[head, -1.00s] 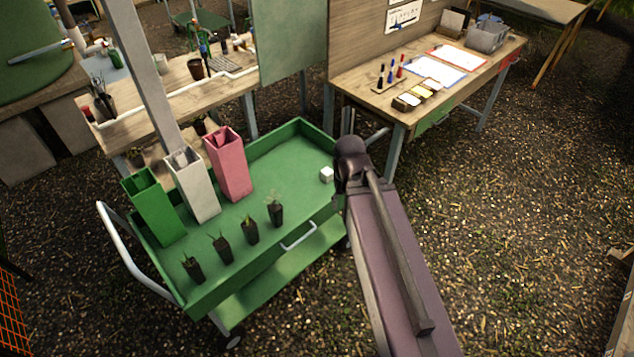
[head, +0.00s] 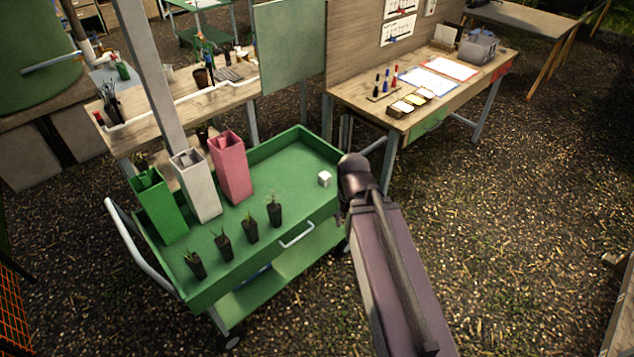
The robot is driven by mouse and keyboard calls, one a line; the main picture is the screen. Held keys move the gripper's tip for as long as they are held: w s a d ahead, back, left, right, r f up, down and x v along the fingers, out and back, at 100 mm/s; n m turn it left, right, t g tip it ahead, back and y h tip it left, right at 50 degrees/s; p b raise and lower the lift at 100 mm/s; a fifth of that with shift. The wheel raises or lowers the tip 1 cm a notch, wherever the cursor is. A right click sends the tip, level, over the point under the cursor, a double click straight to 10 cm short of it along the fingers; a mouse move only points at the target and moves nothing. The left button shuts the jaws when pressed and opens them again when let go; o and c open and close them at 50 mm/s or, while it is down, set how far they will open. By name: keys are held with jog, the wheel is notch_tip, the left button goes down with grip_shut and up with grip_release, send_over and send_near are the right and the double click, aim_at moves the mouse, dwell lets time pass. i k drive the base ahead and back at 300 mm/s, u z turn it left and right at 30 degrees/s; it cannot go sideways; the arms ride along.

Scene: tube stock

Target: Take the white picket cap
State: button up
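A small white cap (head: 324,179) sits on the top of the green cart (head: 290,141), near its right end. It stands apart from the tubes and the plants. My arm reaches up from the lower right, and its dark upper end is just right of the cap, beside the cart's right edge. My gripper does not show in the head view.
A green tube (head: 158,205), a white tube (head: 196,186) and a pink tube (head: 231,167) stand on the cart's left side. Several small potted seedlings (head: 222,245) line its front edge. A wooden bench (head: 350,92) stands behind right.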

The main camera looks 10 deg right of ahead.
aim_at(324, 178)
jog(key=z, duration=0.15)
jog(key=i, duration=0.95)
jog(key=u, duration=0.1)
